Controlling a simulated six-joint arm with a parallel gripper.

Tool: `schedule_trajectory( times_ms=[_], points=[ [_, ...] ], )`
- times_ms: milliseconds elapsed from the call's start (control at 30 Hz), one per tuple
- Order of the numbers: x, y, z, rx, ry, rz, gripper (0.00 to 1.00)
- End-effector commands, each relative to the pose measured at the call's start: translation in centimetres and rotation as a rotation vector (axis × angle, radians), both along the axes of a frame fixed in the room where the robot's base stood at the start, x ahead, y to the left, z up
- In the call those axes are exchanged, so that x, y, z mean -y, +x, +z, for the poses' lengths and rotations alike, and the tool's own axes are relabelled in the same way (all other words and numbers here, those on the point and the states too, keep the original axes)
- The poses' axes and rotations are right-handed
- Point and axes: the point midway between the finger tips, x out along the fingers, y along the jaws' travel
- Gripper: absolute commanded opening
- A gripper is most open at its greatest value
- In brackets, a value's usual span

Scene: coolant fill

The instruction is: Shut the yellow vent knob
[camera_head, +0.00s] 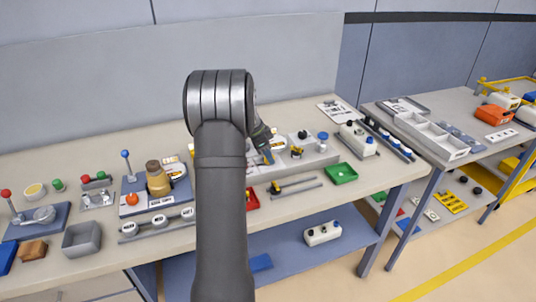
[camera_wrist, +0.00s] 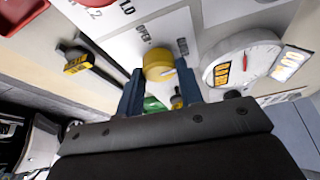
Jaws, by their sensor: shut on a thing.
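The yellow vent knob (camera_wrist: 158,64) shows in the wrist view as a round yellow knob on a light panel (camera_wrist: 180,22). An OPEN label (camera_wrist: 145,34) is beside it. My gripper (camera_wrist: 160,76) has its two blue fingers on either side of the knob, shut on it. In the head view my gripper (camera_head: 266,154) reaches down to the grey fixture on the bench, and I cannot make out the knob there. The knob's lower side is partly hidden by the fingers.
A round gauge with a red needle (camera_wrist: 242,64) stands close right of the knob in the wrist view. A yellow-and-black part (camera_wrist: 78,62) lies to the left.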

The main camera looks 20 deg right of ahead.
Motion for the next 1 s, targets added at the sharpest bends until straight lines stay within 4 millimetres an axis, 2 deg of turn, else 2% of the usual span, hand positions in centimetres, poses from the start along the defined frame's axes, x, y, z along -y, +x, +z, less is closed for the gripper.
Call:
schedule_trajectory(
  times_ms=[667, 700, 767, 800, 1000],
  points=[
    [-0.06, 0.10, 0.06, 0.002, 0.001, -0.060, 0.11],
    [-0.06, 0.10, 0.06, 0.002, 0.001, -0.060, 0.40],
    [-0.05, 0.10, 0.05, 0.002, 0.001, -0.060, 0.52],
    [-0.04, 0.09, 0.04, 0.002, 0.001, -0.060, 0.56],
    [-0.02, 0.06, 0.01, 0.001, 0.001, -0.059, 0.56]
  ],
)
